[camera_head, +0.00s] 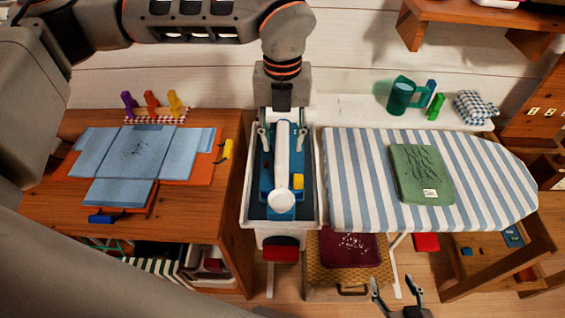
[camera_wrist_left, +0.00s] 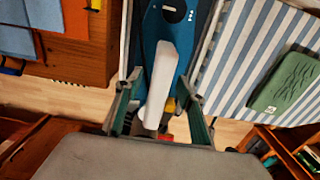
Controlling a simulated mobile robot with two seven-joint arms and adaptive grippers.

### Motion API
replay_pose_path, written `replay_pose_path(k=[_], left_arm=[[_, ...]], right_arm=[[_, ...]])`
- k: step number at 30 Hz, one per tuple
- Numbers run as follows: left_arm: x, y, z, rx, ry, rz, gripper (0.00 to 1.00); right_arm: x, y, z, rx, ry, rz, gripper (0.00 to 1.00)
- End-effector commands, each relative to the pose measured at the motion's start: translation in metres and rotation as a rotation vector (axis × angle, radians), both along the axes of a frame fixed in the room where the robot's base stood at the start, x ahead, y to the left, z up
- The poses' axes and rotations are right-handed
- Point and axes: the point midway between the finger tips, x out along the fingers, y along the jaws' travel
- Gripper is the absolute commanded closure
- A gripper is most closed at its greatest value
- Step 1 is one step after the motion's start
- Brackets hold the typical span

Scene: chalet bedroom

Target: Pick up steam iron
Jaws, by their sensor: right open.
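The steam iron (camera_head: 267,178) is blue with a white handle. It lies in a white-rimmed tray (camera_head: 247,205) at the left end of the striped ironing board (camera_head: 352,175). My left gripper (camera_head: 282,142) points down over the far end of the iron. Its fingers are open, one on each side of the white handle. In the left wrist view, the iron (camera_wrist_left: 158,35) extends between the open fingers of the left gripper (camera_wrist_left: 158,95), with gaps beside the handle. My right gripper (camera_head: 398,296) is open and empty at the bottom edge, right of the tray.
A green folded cloth (camera_head: 422,173) lies on the board. A wooden table (camera_head: 215,190) with blue folding panels (camera_head: 125,155) stands left of the tray. A white ledge (camera_head: 350,110) behind holds a teal cup (camera_head: 400,97). A woven stool (camera_head: 320,245) is below the board.

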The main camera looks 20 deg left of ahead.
Motion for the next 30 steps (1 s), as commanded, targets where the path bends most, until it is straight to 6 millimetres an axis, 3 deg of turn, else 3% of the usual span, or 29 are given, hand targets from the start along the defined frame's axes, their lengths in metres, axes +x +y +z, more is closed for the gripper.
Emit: replay_pose_path(k=[2, 6, 7, 21, 26, 30], left_arm=[[0.000, 0.000, 0.000, 0.000, 0.000, -0.001, 0.61], [0.000, 0.000, 0.000, 0.000, 0.000, -0.001, 0.97], [0.000, 0.000, 0.000, 0.000, 0.000, -0.001, 1.00], [0.001, -0.001, 0.007, -0.003, -0.005, -0.001, 1.00], [0.002, -0.001, 0.026, -0.003, -0.007, -0.001, 1.00], [0.002, -0.001, 0.055, -0.004, -0.009, 0.000, 1.00]], right_arm=[[0.000, 0.000, -0.001, 0.000, 0.001, 0.000, 0.42], [-0.001, 0.000, -0.003, -0.001, 0.005, 0.000, 0.42], [-0.002, -0.001, -0.004, -0.001, 0.006, 0.000, 0.42], [-0.003, -0.001, -0.006, -0.003, 0.011, 0.000, 0.42], [-0.003, -0.001, -0.007, -0.002, 0.009, 0.000, 0.42], [-0.002, -0.001, -0.007, -0.002, 0.007, 0.000, 0.42]])
